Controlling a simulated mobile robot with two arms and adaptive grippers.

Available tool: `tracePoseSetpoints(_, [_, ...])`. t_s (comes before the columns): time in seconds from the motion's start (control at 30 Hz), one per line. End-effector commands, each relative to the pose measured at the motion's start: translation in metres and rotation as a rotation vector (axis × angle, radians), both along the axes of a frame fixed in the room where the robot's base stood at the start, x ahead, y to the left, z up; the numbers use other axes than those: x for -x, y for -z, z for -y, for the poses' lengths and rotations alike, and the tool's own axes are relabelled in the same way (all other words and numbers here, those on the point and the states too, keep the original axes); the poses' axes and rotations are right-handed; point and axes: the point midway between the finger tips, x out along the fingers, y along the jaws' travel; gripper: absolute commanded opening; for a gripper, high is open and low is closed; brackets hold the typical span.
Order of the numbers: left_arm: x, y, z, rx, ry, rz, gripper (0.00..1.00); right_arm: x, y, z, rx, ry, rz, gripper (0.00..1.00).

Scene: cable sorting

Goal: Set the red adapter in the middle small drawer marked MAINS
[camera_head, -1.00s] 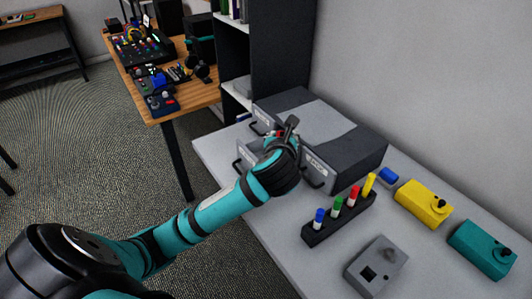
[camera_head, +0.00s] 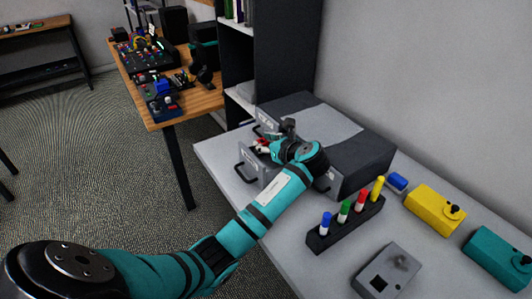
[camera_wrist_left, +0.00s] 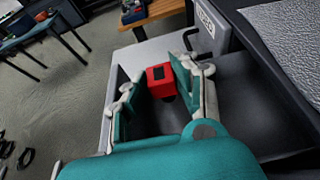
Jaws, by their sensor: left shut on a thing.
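The red adapter (camera_wrist_left: 160,80) is a small red block with a dark square on its face. It sits between the fingers of my left gripper (camera_wrist_left: 152,74), which is shut on it. In the head view, a bit of the red adapter (camera_head: 262,148) shows beside the left gripper (camera_head: 274,141). The middle small drawer (camera_head: 250,159) is pulled out of the grey drawer unit. The gripper and adapter are over the open drawer; how far down they reach is unclear. I cannot read its label. My right gripper is not in view.
The drawer unit (camera_head: 355,150) stands on a light table against the wall. A cluttered wooden table (camera_head: 205,101) stands behind.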

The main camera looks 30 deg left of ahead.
Motion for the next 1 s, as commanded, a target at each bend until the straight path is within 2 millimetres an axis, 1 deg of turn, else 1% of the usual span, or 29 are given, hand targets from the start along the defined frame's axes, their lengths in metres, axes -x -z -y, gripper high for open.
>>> tracePoseSetpoints(0.1, [0.001, 0.017, 0.000, 0.000, 0.000, -0.006, 0.00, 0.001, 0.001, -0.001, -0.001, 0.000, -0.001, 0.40])
tracePoseSetpoints(0.2, [0.001, 0.031, 0.000, -0.001, 0.001, -0.004, 0.00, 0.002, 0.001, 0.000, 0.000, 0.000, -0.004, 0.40])
tracePoseSetpoints(0.6, [0.000, 0.036, 0.000, -0.001, 0.001, -0.003, 0.00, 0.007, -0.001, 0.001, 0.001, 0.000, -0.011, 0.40])
tracePoseSetpoints(0.63, [0.000, 0.036, 0.000, -0.001, 0.002, -0.001, 0.33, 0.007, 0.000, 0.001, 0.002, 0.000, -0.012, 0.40])
tracePoseSetpoints(0.67, [0.000, 0.036, 0.000, -0.001, 0.002, -0.001, 0.36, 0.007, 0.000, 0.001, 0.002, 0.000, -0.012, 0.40])
tracePoseSetpoints(0.7, [0.000, 0.036, 0.000, -0.001, 0.002, -0.001, 0.39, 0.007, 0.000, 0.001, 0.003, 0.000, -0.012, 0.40])
tracePoseSetpoints(1.0, [0.000, 0.034, 0.000, 0.000, 0.001, 0.000, 0.39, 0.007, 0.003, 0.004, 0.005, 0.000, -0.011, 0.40])
